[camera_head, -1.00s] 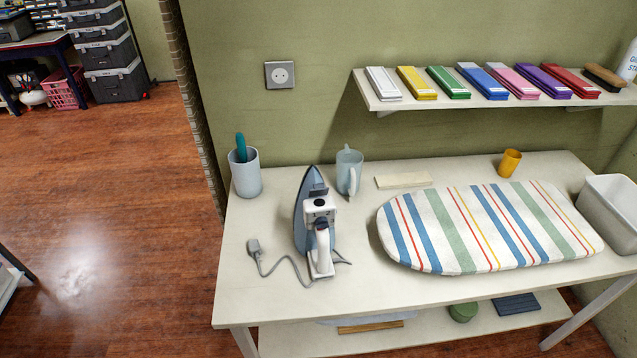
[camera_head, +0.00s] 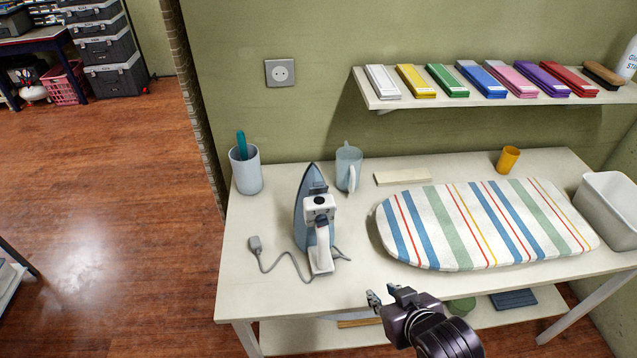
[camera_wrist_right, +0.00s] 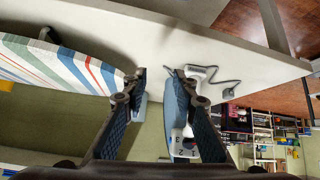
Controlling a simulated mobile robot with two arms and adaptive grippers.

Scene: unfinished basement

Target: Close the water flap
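A blue and white steam iron (camera_head: 321,250) lies on the table, its tip pointing to the wall. A small dark piece (camera_head: 317,188) stands up on its nose, in front of the black dial; it looks like the water flap, raised. My right gripper (camera_head: 387,296) is open and empty over the table's front edge, to the right of and nearer than the iron. In the right wrist view its fingers (camera_wrist_right: 155,75) are spread, and the iron (camera_wrist_right: 190,140) shows partly hidden behind one finger. My left gripper is not in view.
A striped ironing pad (camera_head: 485,225) covers the right of the table (camera_head: 245,290). A grey plug and cord (camera_head: 275,262) lie left of the iron. A light blue jug (camera_head: 347,165) and a cup (camera_head: 246,172) stand behind it. A shelf (camera_head: 390,102) hangs above.

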